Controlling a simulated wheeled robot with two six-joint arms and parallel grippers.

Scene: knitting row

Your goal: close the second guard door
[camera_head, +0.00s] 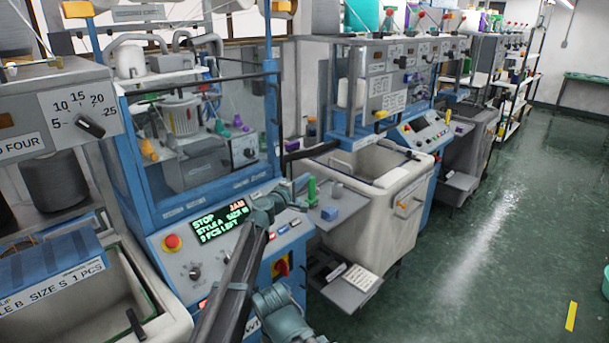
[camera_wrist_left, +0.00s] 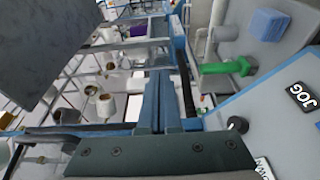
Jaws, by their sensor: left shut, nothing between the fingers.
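The machine with the blue frame (camera_head: 110,120) has a clear guard panel (camera_head: 205,120) in front of its knitting parts. I cannot tell for sure whether this guard stands fully shut. Its display (camera_head: 220,222) reads STOP and JAM. My left gripper (camera_head: 300,184) is at the right end of this machine's control panel, low and to the right of the guard. In the left wrist view its two blue fingers (camera_wrist_left: 160,90) are together, with nothing between them. A blue frame post is just beyond the fingertips there. My right gripper is not in view.
A green peg-like part (camera_head: 312,190) and a blue block (camera_head: 330,213) are on a grey shelf close right of the gripper; the green part (camera_wrist_left: 226,67) shows in the wrist view. A pale bin (camera_head: 370,210) stands beyond. The green floor at right is largely clear.

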